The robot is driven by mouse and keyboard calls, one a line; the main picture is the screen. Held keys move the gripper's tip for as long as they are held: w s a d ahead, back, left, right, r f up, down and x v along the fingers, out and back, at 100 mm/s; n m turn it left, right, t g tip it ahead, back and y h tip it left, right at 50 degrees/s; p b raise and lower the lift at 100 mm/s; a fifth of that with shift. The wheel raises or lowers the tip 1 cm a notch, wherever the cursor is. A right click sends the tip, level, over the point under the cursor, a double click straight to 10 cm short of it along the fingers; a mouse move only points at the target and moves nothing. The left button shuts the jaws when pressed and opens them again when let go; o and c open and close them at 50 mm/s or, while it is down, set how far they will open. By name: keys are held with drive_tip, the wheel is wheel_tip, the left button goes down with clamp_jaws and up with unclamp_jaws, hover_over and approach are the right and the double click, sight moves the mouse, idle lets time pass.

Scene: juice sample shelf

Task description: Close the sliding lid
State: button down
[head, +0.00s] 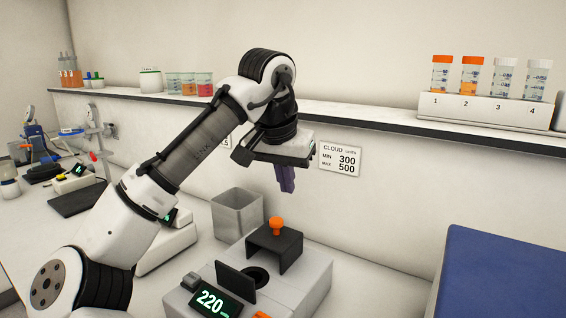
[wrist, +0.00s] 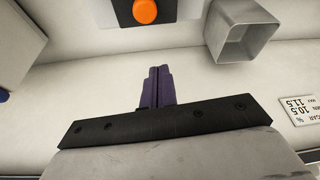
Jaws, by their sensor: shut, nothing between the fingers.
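The sliding lid (head: 290,247) is a dark bridge-shaped cover with an orange knob (head: 277,225) on top. It sits on the rear of a white meter (head: 308,283) whose display reads 220. A round dark well (head: 256,275) lies uncovered in front of the lid. My gripper (head: 286,190) has purple fingers, shut and empty, pointing down in the air above and behind the lid, apart from it. In the wrist view, the closed fingers (wrist: 158,70) show below the knob (wrist: 146,11) and part of the dark lid (wrist: 116,12).
An open grey square bin (head: 238,212) stands left of the meter and also shows in the wrist view (wrist: 243,35). A blue-topped box (head: 505,270) is at right. The wall shelf (head: 385,122) carries a numbered jar rack (head: 490,108). Bench between meter and blue-topped box is clear.

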sight(280, 229)
drive_tip(key=f, duration=0.1)
drive_tip(key=s+f, duration=0.1)
drive_tip(key=f, duration=0.1)
drive_tip(key=shift+s+a, duration=0.3)
drive_tip(key=shift+a, duration=0.1)
drive_tip(key=shift+s+a+f, duration=0.15)
drive_tip(key=shift+s+f, duration=0.05)
drive_tip(key=shift+s, duration=0.35)
drive_tip(key=shift+a+p, duration=0.1)
drive_tip(key=shift+p, duration=0.35)
